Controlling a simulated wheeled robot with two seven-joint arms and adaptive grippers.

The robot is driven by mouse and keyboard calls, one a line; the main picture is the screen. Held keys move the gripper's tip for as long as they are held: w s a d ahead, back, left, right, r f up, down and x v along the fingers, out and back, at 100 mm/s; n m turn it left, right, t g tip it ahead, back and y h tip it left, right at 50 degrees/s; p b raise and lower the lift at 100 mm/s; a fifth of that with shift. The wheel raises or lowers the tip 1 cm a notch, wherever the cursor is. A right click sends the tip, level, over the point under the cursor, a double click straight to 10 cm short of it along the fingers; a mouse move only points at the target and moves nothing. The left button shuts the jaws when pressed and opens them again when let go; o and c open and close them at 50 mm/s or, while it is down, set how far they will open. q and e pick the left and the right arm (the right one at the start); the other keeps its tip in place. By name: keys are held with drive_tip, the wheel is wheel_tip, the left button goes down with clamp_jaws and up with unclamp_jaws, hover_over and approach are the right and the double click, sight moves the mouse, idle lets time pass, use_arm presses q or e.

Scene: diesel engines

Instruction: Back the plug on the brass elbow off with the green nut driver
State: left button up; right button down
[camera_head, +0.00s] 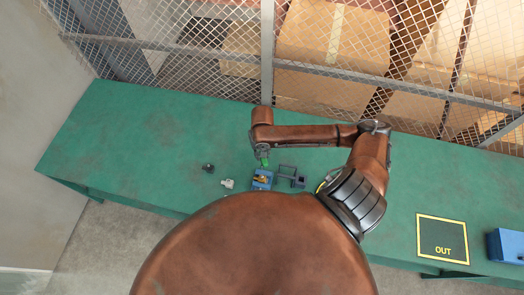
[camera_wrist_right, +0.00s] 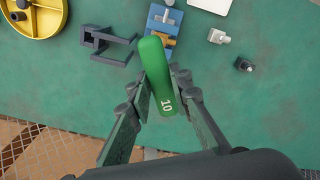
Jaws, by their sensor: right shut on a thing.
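The green nut driver (camera_wrist_right: 158,75), marked 10, is between the fingers of my right gripper (camera_wrist_right: 160,96), which is shut on it. In the head view my right gripper (camera_head: 262,154) holds the driver (camera_head: 265,162) just behind the blue block (camera_head: 262,184). The brass elbow (camera_head: 261,178) sits on that block. In the wrist view the elbow (camera_wrist_right: 168,40) is partly covered by the driver, and the blue block (camera_wrist_right: 158,24) shows around it. I cannot make out the plug or whether the driver touches it. My left gripper is not in view.
A dark bracket (camera_head: 291,177) stands just right of the block. A pale fitting (camera_head: 227,184) and a dark fitting (camera_head: 208,168) lie to its left. A yellow round tray (camera_wrist_right: 60,18) shows in the wrist view.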

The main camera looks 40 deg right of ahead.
drive_tip(key=shift+f, duration=4.9)
drive_tip(key=n, duration=0.4)
drive_tip(key=shift+n, duration=0.4)
drive_tip(key=n, duration=0.5)
drive_tip(key=shift+r, duration=0.1)
drive_tip(key=n, duration=1)
drive_tip(key=shift+r, duration=0.1)
